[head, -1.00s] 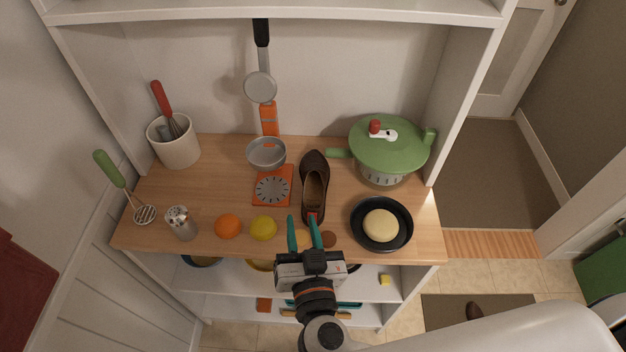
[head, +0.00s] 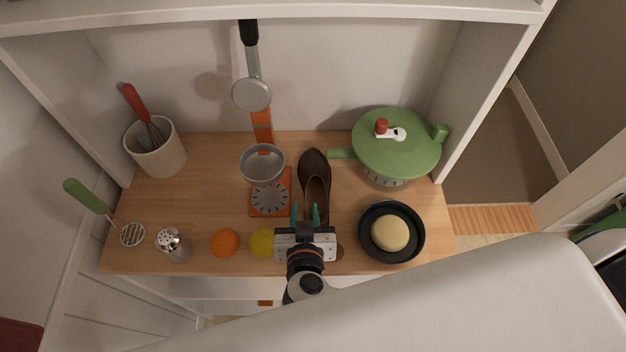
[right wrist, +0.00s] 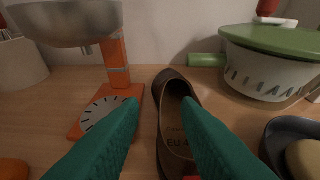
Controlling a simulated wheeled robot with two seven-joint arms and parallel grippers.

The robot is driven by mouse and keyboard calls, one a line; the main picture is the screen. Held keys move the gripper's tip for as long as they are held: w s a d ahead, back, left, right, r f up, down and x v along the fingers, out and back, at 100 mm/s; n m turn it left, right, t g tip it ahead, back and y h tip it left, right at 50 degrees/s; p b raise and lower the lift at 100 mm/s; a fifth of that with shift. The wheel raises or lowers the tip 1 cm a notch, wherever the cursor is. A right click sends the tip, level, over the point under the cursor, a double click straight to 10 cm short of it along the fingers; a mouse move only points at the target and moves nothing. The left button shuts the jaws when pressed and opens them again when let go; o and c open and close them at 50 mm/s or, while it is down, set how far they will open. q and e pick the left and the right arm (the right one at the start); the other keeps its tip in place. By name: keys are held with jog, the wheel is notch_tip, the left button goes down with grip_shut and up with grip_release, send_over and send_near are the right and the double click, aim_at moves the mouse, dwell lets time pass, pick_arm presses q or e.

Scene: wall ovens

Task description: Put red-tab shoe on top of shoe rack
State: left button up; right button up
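A dark brown shoe (head: 314,168) lies on the wooden counter, its toe toward the back wall and its heel toward me. No shoe rack is recognisable. My left gripper is out of view.
An orange kitchen scale (head: 285,205) stands close left of the shoe. A green-lidded pot (head: 397,145) and a black pan (head: 368,240) are to its right. A lemon (head: 261,243), an orange (head: 224,242) and a shaker (head: 173,245) line the front edge. Side walls bound the counter.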

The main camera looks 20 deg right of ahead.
aim_at(308, 181)
jog(key=x, duration=0.3)
jog(key=shift+w+d+p, duration=0.1)
jog(key=shift+d+p, duration=0.05)
jog(key=shift+p, duration=0.15)
jog(key=shift+w+f, duration=0.1)
jog(key=shift+w, duration=0.25)
jog(key=w, duration=0.1)
jog(key=w+d+p, duration=0.1)
jog(key=w+d+f, duration=0.1)
jog(key=shift+w+p, duration=0.3)
jog(key=shift+w+f, duration=0.35)
jog(key=shift+w, duration=0.1)
jog(key=shift+s, duration=0.1)
grip_shut()
